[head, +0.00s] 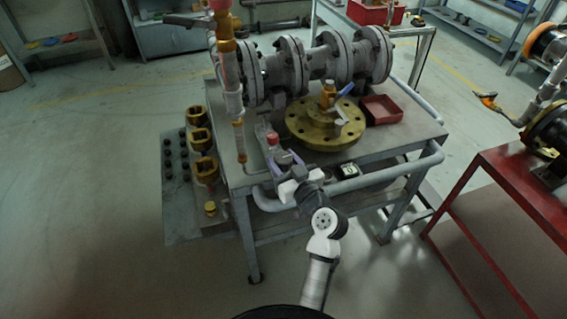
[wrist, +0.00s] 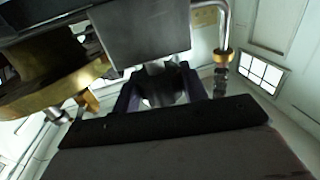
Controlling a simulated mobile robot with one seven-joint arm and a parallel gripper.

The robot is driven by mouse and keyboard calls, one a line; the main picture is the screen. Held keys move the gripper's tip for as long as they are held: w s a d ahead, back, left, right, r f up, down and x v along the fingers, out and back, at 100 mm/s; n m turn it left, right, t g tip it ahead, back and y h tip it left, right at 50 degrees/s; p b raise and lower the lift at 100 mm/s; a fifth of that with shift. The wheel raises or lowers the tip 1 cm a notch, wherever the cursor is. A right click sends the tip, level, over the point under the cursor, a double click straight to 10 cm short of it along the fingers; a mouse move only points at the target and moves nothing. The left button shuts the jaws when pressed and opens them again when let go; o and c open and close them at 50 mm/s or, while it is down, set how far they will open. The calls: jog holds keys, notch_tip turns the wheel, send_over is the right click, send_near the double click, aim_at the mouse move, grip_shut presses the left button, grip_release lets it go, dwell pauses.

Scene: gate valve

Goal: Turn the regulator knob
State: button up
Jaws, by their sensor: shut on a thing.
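The regulator is a small grey block (head: 262,132) with a red part (head: 272,139) on it, at the front left of the grey table. In the wrist view a large grey body (wrist: 145,35) fills the top middle. A dark round knob (wrist: 162,92) sits below it, joined by a short light stem. My gripper (head: 283,160) is at the front of the regulator. In the wrist view its two purple fingers (wrist: 160,84) stand on either side of the knob and are shut on it. In the head view my wrist hides the knob.
A brass flange (head: 325,135) with a blue-handled valve and a red tray (head: 381,110) lie right of the regulator. A vertical pipe (head: 232,85) stands close on the left. A grey pipe rail (head: 385,173) runs along the table front. A red table (head: 500,165) stands at right.

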jog(key=m+h+p, duration=0.1)
jog(key=h, duration=0.1)
jog(key=m+t+h+p, duration=0.1)
jog(key=shift+a+r+m+t+h, duration=0.1)
jog(key=shift+r+m+t+h, duration=0.1)
jog(key=shift+m+t+h, duration=0.15)
jog(key=m+h+p, duration=0.2)
jog(key=h+p, duration=0.2)
jog(key=p, duration=0.1)
jog(key=shift+m+t+h, duration=0.25)
jog(key=shift+m, duration=0.1)
jog(key=shift+f+m+h+p, duration=0.2)
jog(key=shift+m+h+p, duration=0.7)
jog(key=shift+h, duration=0.7)
jog(key=shift+m+g+h, duration=0.4)
jog(key=shift+m+h, duration=0.6)
jog(key=shift+h, duration=0.3)
jog(key=shift+f, duration=0.1)
jog(key=o, duration=1)
jog(key=shift+c, duration=0.2)
